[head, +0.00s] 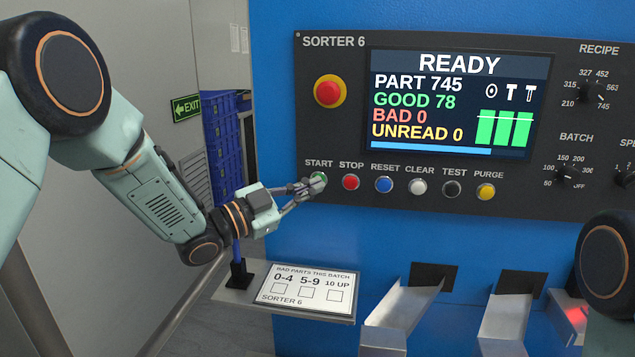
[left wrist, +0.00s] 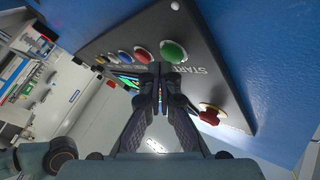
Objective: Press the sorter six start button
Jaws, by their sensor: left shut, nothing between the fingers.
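The SORTER 6 panel (head: 450,185) is dark and fixed to a blue cabinet. Its green START button (head: 319,178) is leftmost in the button row, partly covered by my gripper. My left gripper (head: 312,186) is shut and empty, its tips at the START button. In the left wrist view, the shut fingertips (left wrist: 160,70) show just below the green button (left wrist: 173,52). I cannot tell whether they touch it. The screen (head: 450,105) reads READY, PART 745, GOOD 78, BAD 0, UNREAD 0. My right gripper is not in view.
The red STOP button (head: 350,182) is just right of START, followed by RESET, CLEAR, TEST and PURGE. A large red button (head: 330,91) sits above START. A shelf with a card (head: 306,290) and metal chutes (head: 402,308) stand below the panel.

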